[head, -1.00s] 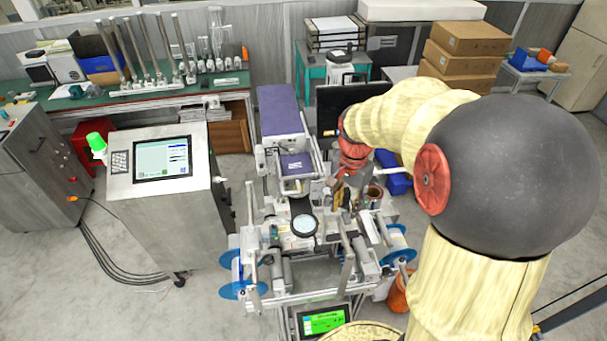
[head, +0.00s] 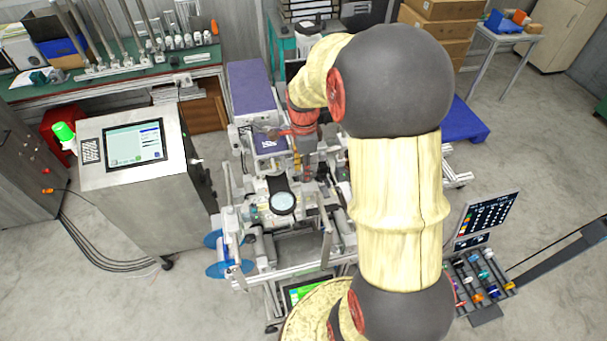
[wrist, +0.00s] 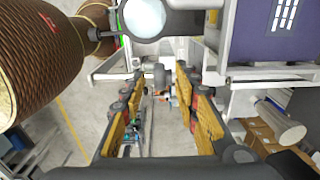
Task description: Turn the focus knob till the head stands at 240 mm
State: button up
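The film machine has a purple housing (head: 250,90), with a smaller purple-topped head (head: 268,145) in front of it. A round lens (head: 282,203) sits below. My gripper (head: 303,168) hangs just right of the head. In the wrist view, its two yellow-orange fingers (wrist: 162,105) are wide apart with nothing held between them. A dark grey round part (wrist: 159,75) shows beyond the fingers near their gap; it may be the focus knob, but I cannot tell for sure. The purple housing also fills the upper right of the wrist view (wrist: 265,35). No millimetre reading is legible.
A brown ribbed roll (wrist: 40,65) is close on the left in the wrist view. A control cabinet with a screen (head: 135,145) stands left of the machine. Blue reels (head: 230,268) are at its lower left. A green-lit screen (head: 305,291) is partly hidden by my arm.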

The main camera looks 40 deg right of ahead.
jog(key=shift+f, duration=1.55)
jog(key=shift+c, duration=0.7)
grip_shut()
